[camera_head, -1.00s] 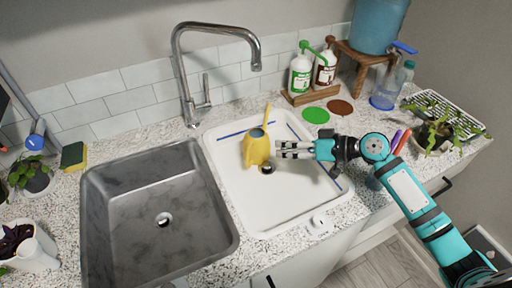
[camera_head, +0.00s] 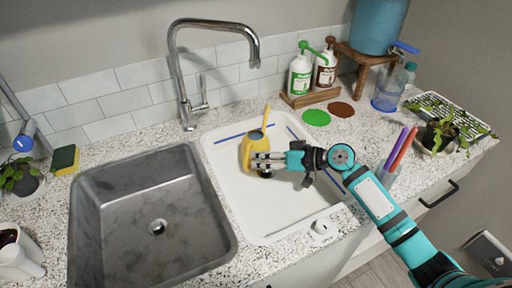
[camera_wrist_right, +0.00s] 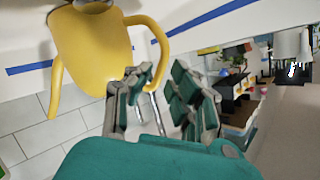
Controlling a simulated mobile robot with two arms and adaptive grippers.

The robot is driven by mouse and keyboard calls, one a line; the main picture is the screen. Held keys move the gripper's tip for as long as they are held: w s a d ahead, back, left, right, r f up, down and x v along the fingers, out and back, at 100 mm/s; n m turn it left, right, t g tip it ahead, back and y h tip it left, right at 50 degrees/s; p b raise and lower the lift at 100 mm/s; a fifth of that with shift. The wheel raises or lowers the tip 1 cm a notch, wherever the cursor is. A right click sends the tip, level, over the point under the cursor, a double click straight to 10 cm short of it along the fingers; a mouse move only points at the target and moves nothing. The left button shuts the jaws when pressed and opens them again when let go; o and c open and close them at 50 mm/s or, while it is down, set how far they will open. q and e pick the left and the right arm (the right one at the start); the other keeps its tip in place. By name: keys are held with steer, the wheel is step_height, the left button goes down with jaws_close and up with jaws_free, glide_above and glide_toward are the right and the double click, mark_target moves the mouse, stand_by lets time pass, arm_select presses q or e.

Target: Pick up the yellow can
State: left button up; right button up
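The yellow can (camera_head: 248,147) is a small watering can standing in the white tray (camera_head: 256,210) beside the sink. A thin yellow part points up from it. In the right wrist view the can (camera_wrist_right: 95,45) is at the upper left, with a curved yellow arm reaching down beside the fingers. My right gripper (camera_head: 262,162) is at the can's right side, its fingers overlapping the lower body in the head view. The right wrist view shows the fingers (camera_wrist_right: 162,88) spread apart. Whether they touch the can is unclear. My left gripper is not in view.
The grey sink (camera_head: 150,215) is left of the tray, with the tall faucet (camera_head: 186,80) behind. Two pump bottles (camera_head: 301,75) stand on a wooden stand at the back. A cup with pens (camera_head: 385,172) stands near my right arm.

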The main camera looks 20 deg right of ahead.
mark_target(246, 159)
steer(key=x, duration=0.5)
steer(key=shift+w+a+f, duration=0.1)
jaws_close()
stand_by(0.4)
